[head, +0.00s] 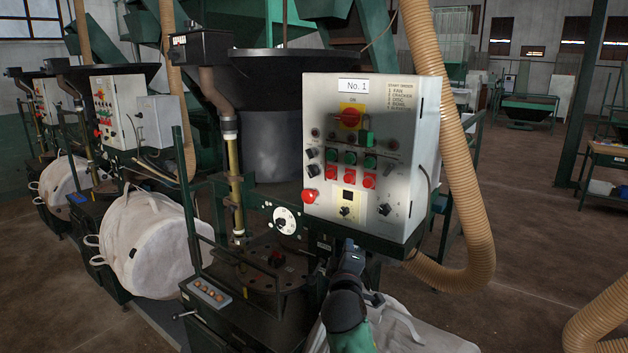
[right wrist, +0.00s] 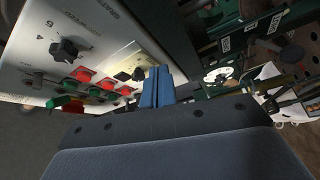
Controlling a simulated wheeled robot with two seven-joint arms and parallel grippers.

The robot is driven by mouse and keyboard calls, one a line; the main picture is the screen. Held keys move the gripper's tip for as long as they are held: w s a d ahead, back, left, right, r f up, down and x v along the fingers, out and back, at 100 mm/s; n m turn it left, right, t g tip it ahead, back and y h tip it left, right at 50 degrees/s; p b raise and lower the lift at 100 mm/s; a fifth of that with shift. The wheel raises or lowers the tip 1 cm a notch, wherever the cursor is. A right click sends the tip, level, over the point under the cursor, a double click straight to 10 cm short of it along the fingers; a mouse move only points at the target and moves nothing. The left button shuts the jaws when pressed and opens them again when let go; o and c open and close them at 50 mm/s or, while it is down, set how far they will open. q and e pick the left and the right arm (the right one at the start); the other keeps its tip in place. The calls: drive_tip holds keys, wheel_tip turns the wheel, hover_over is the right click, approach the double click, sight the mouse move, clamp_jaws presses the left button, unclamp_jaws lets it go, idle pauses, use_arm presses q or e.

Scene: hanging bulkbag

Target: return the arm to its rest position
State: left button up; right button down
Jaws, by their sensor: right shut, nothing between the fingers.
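My right gripper (head: 350,252) is in front of the lower edge of the white control box labelled No. 1 (head: 385,110). In the right wrist view its blue-grey fingers (right wrist: 157,88) are together with nothing between them. The box's buttons, knobs and red switch show beside the fingers in that view; I cannot tell whether the fingers touch the panel. My right arm comes up from the bottom of the head view. My left gripper is not in either view.
A ribbed tan hose (head: 465,190) hangs right of the control box. A white bulk bag (head: 150,240) hangs at the left, and another pale bag (head: 420,330) lies below my right arm. A machine table with a round plate (head: 265,275) stands left of the gripper. Open floor (head: 545,200) shows at right.

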drive_tip(key=s+d+f+m+g, duration=0.3)
drive_tip(key=s+d+f+g, duration=0.15)
drive_tip(key=s+f, duration=0.6)
drive_tip(key=s+d+f+m+g, duration=0.4)
drive_tip(key=s+f, duration=0.3)
drive_tip(key=f, duration=0.7)
drive_tip(key=s+d+f+m+g+y, duration=0.15)
drive_tip(key=s+f+g, duration=0.35)
drive_tip(key=s, duration=0.8)
drive_tip(key=s+d+f+m+g+y, duration=0.1)
drive_tip(key=s+d+f+m+g, duration=0.15)
drive_tip(key=s+f, duration=0.8)
wheel_tip(320, 180, down, 25)
drive_tip(key=s+a, duration=0.1)
drive_tip(key=s, duration=0.1)
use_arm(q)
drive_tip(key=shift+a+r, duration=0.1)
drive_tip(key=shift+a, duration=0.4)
use_arm(e)
drive_tip(key=s+f, duration=0.4)
drive_tip(key=f, duration=0.5)
drive_tip(key=s+f+g, duration=0.1)
drive_tip(key=s+f, duration=0.2)
drive_tip(key=f, duration=0.7)
drive_tip(key=shift+s+a+f, duration=0.2)
drive_tip(key=shift+s+f, duration=0.05)
drive_tip(key=shift+s, duration=0.1)
